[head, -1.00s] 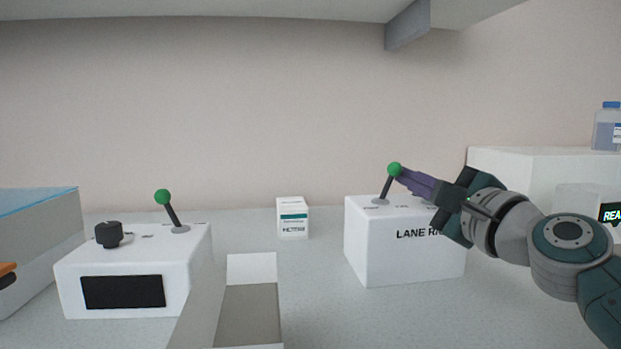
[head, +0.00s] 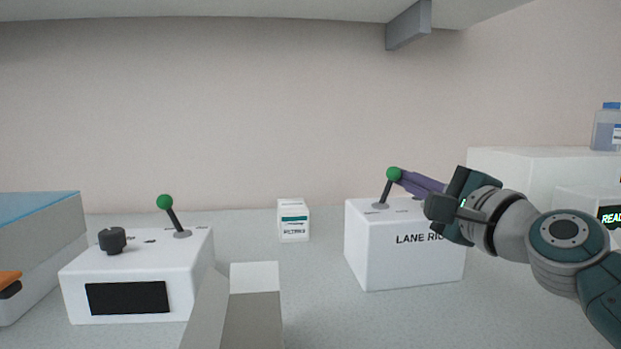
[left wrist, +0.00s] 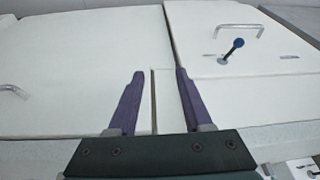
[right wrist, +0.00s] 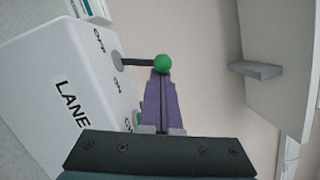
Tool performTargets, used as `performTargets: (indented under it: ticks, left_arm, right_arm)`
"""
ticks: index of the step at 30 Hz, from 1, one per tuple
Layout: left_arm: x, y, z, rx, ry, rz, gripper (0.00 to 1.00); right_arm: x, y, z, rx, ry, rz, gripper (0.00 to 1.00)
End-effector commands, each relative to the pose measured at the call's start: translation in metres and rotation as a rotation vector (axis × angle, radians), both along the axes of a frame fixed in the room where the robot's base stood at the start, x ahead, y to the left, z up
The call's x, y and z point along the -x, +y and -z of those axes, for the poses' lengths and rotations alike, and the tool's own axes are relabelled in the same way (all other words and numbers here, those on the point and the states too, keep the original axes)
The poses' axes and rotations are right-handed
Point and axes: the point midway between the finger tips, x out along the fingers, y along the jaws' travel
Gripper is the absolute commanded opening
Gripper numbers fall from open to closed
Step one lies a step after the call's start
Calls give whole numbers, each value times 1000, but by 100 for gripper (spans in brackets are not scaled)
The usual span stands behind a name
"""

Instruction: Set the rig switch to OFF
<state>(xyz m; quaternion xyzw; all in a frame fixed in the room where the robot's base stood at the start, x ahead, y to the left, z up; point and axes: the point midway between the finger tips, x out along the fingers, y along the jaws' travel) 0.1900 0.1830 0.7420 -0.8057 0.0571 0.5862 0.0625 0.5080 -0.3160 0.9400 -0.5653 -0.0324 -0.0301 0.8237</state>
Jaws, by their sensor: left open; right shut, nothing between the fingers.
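The white box marked LANE RIG (head: 400,265) stands right of centre in the head view. Its switch lever, with a green knob (head: 393,174), leans to the right there. The right wrist view shows the knob (right wrist: 162,62), the OFF label (right wrist: 99,40) and the ON label (right wrist: 118,85). OFF lies toward the left side of the box as the head sees it. My right gripper (head: 401,180) is shut and empty, its fingertips at the right side of the knob; I cannot tell if they touch. My left gripper (left wrist: 157,75) is open and empty above white panels.
Another white box (head: 190,290) at left has a dial (head: 112,240), a dark screen and a green-knobbed lever (head: 164,203). A small carton (head: 293,221) stands between the boxes. A white unit (head: 525,165) stands behind my right arm. The left wrist view shows a blue-knobbed lever (left wrist: 238,43).

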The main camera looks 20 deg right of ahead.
Motion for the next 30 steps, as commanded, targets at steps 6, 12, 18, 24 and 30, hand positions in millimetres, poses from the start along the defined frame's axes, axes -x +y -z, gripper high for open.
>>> performTargets:
  ticks: [6,12,18,24,30]
  left_arm:
    - [0,0,-14,0,0,0,50]
    - [0,0,-34,0,0,0,50]
    - [0,0,-56,0,0,0,50]
    - [0,0,-59,0,-2,0,50]
    - [0,0,-59,0,-1,0,50]
  right_arm:
    - [-1,3,-7,92,23,-1,0]
    - [-2,8,-14,237,58,-3,0]
    - [-4,16,-18,397,97,-3,0]
    - [-4,19,-13,464,111,-1,0]
    - [-4,19,-13,461,111,-1,0]
